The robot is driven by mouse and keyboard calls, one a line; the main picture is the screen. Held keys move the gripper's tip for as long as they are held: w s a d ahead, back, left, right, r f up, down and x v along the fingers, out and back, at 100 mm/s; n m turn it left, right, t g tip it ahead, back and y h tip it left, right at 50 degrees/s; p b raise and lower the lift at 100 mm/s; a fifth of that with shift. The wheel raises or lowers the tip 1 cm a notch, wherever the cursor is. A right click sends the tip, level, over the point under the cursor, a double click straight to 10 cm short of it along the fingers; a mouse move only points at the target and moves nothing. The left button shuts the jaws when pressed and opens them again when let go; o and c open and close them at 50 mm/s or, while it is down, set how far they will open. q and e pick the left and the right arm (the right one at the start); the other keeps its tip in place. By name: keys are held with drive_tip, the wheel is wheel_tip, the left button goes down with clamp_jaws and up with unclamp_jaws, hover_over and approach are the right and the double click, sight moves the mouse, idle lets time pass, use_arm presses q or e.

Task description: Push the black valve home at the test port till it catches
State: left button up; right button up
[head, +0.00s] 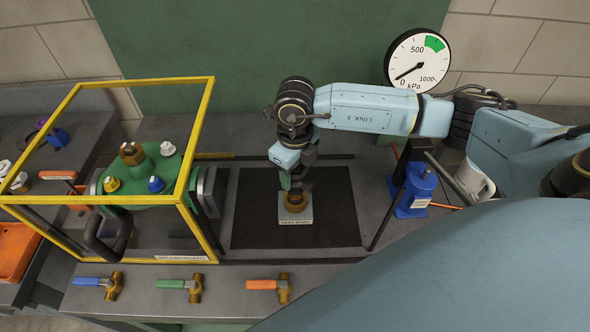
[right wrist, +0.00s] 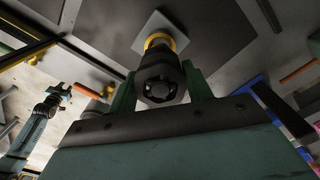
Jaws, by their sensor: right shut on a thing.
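The black valve (right wrist: 161,84) is between the green fingers of my right gripper (right wrist: 160,90), which is shut on it. In the head view, my right gripper (head: 293,183) points down over the test port (head: 295,203). The port is a brass fitting on a small pale labelled plate (head: 295,221). In the right wrist view, the valve lines up with the yellow port ring (right wrist: 160,41) and looks against it. I cannot tell how deep it sits. A pale blue arm at the left of that view seems to be my left one; its jaws are too small to read.
A yellow frame (head: 210,120) encloses a green manifold (head: 150,168) at left. A blue device (head: 415,190) stands right of the dark mat (head: 335,215). The kPa gauge (head: 418,60) reads near zero.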

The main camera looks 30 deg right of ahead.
sight(295, 183)
drive_tip(key=shift+f+b, duration=1.85)
drive_tip(key=shift+f, duration=0.3)
drive_tip(key=o, duration=1.4)
drive_tip(key=shift+c, duration=0.2)
wheel_tip(295, 183, up, 5)
drive_tip(key=p, duration=0.3)
drive_tip(key=shift+p, duration=0.3)
drive_tip(key=shift+r, duration=0.1)
wheel_tip(295, 183, up, 13)
drive_tip(key=b, duration=0.1)
drive_tip(key=shift+r, duration=0.15)
